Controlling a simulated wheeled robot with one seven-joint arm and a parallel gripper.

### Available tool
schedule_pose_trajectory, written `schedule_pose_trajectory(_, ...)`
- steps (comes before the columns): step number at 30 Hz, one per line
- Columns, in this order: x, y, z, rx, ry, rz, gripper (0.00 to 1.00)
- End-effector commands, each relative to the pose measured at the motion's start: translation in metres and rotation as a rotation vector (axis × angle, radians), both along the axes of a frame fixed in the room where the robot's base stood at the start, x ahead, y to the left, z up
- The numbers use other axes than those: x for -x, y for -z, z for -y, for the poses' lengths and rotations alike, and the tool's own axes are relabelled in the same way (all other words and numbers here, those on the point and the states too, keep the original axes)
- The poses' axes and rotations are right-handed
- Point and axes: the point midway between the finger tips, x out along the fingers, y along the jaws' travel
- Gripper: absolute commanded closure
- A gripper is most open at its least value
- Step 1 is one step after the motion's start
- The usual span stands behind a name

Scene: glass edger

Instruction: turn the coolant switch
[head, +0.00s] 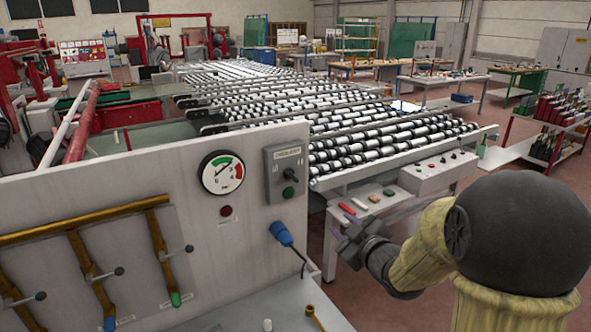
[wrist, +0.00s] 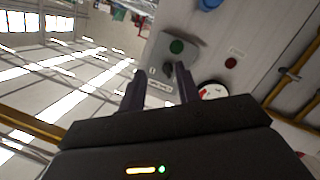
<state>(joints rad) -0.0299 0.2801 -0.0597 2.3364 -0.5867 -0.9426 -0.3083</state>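The coolant switch is a dark knob (head: 289,174) on a grey box (head: 272,187) labelled COOLANT, on the upright panel in the head view. A green button sits below the knob. My gripper (head: 345,225) is to the right of the box, apart from it, with its fingers toward the panel. In the wrist view, my gripper's two dark fingers (wrist: 160,82) are spread with nothing between them. The box (wrist: 196,55) appears beyond the fingertips there, rotated, with the dark knob (wrist: 168,69) partly seen between them.
A pressure gauge (head: 222,173), a red lamp (head: 226,211) and a blue plug (head: 280,233) with a cable are near the box. Brass pipes with valves (head: 90,265) are at the left. A roller table (head: 370,140) and a control box (head: 438,172) stand behind.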

Motion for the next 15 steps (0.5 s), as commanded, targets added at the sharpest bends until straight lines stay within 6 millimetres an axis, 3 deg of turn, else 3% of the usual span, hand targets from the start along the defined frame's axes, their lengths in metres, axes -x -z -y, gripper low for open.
schedule_pose_trajectory(1, -0.003, -0.017, -0.009, 0.000, -0.049, 0.060, 0.67)
schedule_pose_trajectory(6, -0.003, -0.040, -0.026, -0.008, -0.151, 0.187, 0.67)
schedule_pose_trajectory(15, -0.002, -0.041, -0.028, -0.011, -0.162, 0.202, 0.67)
